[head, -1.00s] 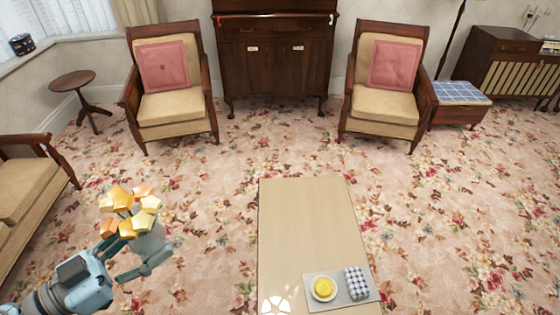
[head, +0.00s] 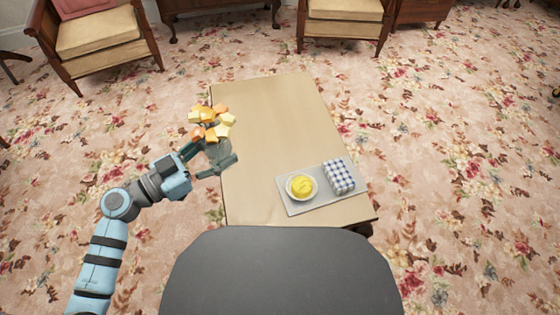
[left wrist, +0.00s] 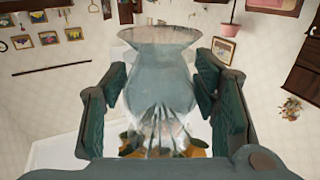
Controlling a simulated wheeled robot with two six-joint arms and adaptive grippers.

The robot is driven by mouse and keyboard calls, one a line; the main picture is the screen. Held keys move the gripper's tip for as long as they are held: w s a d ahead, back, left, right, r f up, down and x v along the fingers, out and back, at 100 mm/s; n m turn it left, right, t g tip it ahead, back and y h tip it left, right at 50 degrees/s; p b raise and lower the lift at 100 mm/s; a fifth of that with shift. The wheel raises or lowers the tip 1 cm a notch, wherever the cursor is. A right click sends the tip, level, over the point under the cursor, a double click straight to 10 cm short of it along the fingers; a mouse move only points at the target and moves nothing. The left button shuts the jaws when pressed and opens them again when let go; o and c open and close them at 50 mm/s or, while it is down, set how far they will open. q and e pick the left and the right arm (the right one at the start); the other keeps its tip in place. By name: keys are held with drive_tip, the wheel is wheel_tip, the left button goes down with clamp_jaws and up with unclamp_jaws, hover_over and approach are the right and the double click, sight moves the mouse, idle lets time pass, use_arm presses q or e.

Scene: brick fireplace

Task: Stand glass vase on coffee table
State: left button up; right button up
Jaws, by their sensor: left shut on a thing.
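My left gripper (head: 217,165) is shut on the clear glass vase (head: 218,152), which holds orange and yellow flowers (head: 212,122). In the head view the vase is roughly upright, flowers up, and overlaps the left edge of the pale wooden coffee table (head: 265,120). Its height above the table is hard to tell. In the left wrist view the vase (left wrist: 158,85) sits between the two dark green fingers, with stems and orange blooms at the picture's bottom. My right gripper is not in view.
A grey tray (head: 318,201) with a yellow item in a white bowl (head: 301,186) and a checked cloth (head: 339,175) lies on the table's near right part. The table's far and middle parts are bare. Armchairs (head: 100,34) stand beyond on the floral carpet (head: 440,140).

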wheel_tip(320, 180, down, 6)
drive_tip(key=b, duration=0.4)
use_arm(q)
drive_tip(key=d+f+b, duration=0.1)
drive_tip(key=f, duration=0.6)
drive_tip(key=w+d+f+b, duration=0.1)
drive_tip(key=f+b, duration=0.1)
drive_tip(key=f, duration=0.5)
drive_tip(key=d+f+b, duration=0.1)
drive_tip(key=f+b, duration=0.1)
drive_tip(key=f, duration=0.6)
drive_tip(key=shift+w, duration=0.15)
wheel_tip(320, 180, down, 4)
drive_tip(key=shift+f+b, duration=0.1)
drive_tip(key=shift+b, duration=1.1)
drive_tip(key=shift+f, duration=0.25)
drive_tip(key=shift+r, duration=0.1)
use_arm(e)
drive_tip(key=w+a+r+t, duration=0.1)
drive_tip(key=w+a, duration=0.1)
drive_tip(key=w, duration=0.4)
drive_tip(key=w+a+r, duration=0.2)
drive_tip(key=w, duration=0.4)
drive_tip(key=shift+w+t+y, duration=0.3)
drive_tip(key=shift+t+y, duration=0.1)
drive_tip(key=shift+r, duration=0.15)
